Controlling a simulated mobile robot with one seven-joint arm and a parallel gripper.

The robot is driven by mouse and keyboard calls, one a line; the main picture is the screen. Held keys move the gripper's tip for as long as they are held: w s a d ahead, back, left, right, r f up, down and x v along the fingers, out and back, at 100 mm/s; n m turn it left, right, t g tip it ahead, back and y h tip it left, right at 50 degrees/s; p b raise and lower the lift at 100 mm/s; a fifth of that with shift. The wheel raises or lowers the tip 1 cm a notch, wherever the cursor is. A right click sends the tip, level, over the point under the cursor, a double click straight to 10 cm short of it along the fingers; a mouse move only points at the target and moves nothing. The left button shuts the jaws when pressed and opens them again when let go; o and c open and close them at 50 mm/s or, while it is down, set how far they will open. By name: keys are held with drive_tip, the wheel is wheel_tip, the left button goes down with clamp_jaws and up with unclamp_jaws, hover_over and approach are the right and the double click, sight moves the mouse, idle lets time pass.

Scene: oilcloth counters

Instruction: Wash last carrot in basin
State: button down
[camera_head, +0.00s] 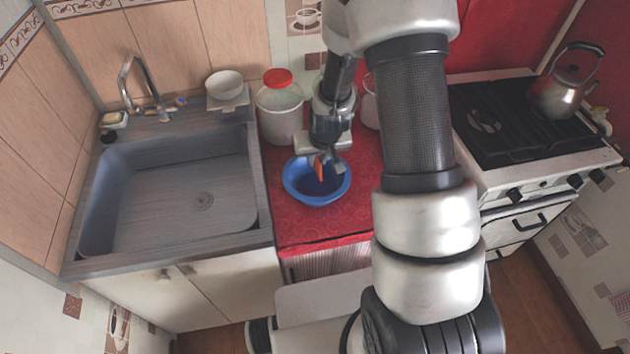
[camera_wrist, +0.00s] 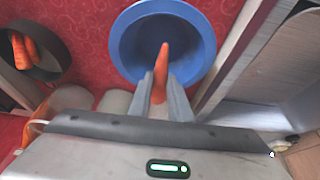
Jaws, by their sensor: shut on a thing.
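An orange carrot (camera_head: 319,168) is pinched between the fingers of my gripper (camera_head: 327,166). It also shows in the wrist view (camera_wrist: 162,65), its tip pointing out over the blue basin (camera_wrist: 199,46). The blue basin (camera_head: 316,198) stands on the red oilcloth counter, right of the sink, with my gripper above it. I cannot tell whether the carrot touches the basin or any water. In the wrist view a dark bowl (camera_wrist: 62,47) at the left holds other carrots (camera_wrist: 22,50). My arm hides that bowl in the head view.
The grey sink (camera_head: 165,200) with a tap (camera_head: 140,85) is empty at the left. A white bucket with a red lid (camera_head: 281,108) stands behind the basin. A stove (camera_head: 525,125) with a kettle (camera_head: 566,85) is at the right. Some red counter (camera_head: 315,237) in front is clear.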

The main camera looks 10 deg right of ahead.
drive_tip(key=shift+r, duration=0.1)
idle(0.4)
drive_tip(key=shift+r+p, duration=1.1)
drive_tip(key=shift+r, duration=0.85)
